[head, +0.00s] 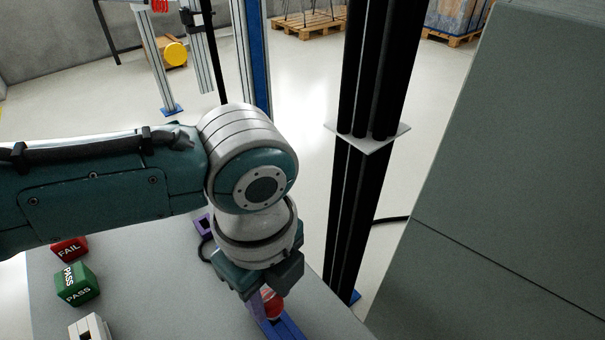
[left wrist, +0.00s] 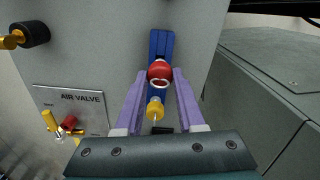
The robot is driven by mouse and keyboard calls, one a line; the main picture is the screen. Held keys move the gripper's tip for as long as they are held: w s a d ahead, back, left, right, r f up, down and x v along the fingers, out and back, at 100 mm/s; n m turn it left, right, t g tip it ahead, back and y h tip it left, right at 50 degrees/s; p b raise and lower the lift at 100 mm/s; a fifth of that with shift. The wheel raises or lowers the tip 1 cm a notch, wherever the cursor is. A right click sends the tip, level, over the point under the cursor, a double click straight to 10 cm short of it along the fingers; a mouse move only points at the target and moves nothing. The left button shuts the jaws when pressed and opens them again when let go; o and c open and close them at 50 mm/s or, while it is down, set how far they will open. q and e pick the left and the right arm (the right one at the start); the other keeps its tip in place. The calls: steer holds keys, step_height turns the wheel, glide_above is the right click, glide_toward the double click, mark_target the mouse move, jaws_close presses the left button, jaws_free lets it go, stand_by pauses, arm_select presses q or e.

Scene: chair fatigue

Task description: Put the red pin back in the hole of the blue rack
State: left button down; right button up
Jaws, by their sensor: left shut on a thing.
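The red pin (left wrist: 160,72) has a round red head with a pale ring below it, in the left wrist view. My left gripper (left wrist: 161,78) is shut on it, with a purple finger on each side of the head. In the head view the red pin (head: 272,303) shows just below my left gripper (head: 264,287). The blue rack (left wrist: 161,45) is a narrow blue bar behind and under the pin; it also shows in the head view (head: 288,328). The hole is hidden, and I cannot tell whether the pin's lower end touches the rack. My right gripper is not in view.
A yellow-tipped part (left wrist: 155,108) shows between my fingers. Green PASS (head: 77,286) and red FAIL (head: 69,249) blocks stand on the grey table (head: 170,290) at left. An AIR VALVE plate (left wrist: 75,108) is nearby. Dark posts (head: 362,180) and a grey cabinet (head: 500,170) stand right.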

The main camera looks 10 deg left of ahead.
mark_target(271, 300)
arm_select(q)
steer(key=shift+f+b, duration=0.95)
steer(key=shift+f, duration=0.4)
steer(key=shift+c, duration=2.2)
jaws_free()
steer(key=shift+r, duration=0.1)
step_height(271, 300, up, 10)
steer(key=shift+f+p, duration=0.1)
steer(key=shift+p, duration=1.1)
